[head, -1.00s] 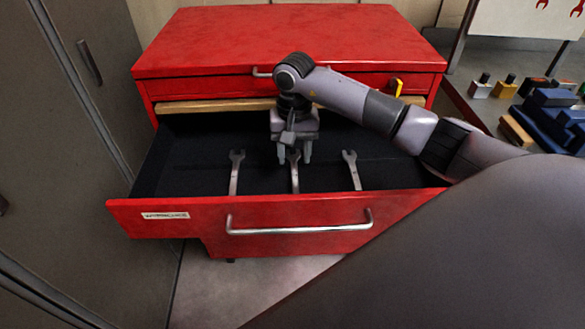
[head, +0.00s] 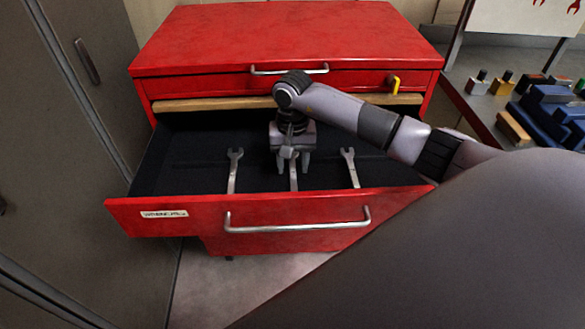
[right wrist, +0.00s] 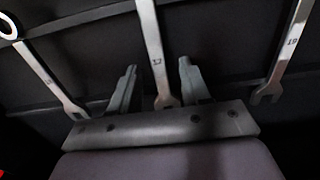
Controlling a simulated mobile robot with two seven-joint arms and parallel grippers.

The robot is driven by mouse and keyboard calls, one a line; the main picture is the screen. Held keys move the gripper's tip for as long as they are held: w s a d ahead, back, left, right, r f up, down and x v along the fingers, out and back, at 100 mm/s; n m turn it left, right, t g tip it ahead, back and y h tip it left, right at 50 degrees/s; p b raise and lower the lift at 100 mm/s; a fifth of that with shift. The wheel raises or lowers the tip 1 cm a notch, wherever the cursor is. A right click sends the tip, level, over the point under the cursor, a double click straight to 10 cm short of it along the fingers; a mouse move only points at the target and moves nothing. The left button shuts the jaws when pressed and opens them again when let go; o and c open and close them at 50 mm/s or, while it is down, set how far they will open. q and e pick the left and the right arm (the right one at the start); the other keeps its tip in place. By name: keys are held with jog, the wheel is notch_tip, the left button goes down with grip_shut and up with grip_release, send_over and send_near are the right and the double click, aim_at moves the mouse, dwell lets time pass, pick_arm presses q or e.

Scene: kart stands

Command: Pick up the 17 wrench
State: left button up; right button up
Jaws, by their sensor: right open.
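Three grey open-ended wrenches lie in the open red drawer, heads toward the back. The middle wrench (head: 294,183), whose mark looks like 17, also shows in the right wrist view (right wrist: 156,60). My right gripper (head: 292,170) is open above it and hides its head in the head view. In the right wrist view the right gripper's fingers (right wrist: 158,82) stand on either side of the middle wrench, with nothing gripped. My left gripper is out of view.
The drawer front (head: 190,222) has a long handle (head: 298,226) and a label. The red cabinet (head: 290,40) rises behind. A grey locker (head: 75,130) stands at left. Dark drawer floor is bare between the wrenches.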

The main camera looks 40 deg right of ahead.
jog(key=shift+f, duration=0.1)
dwell(0.3)
grip_shut()
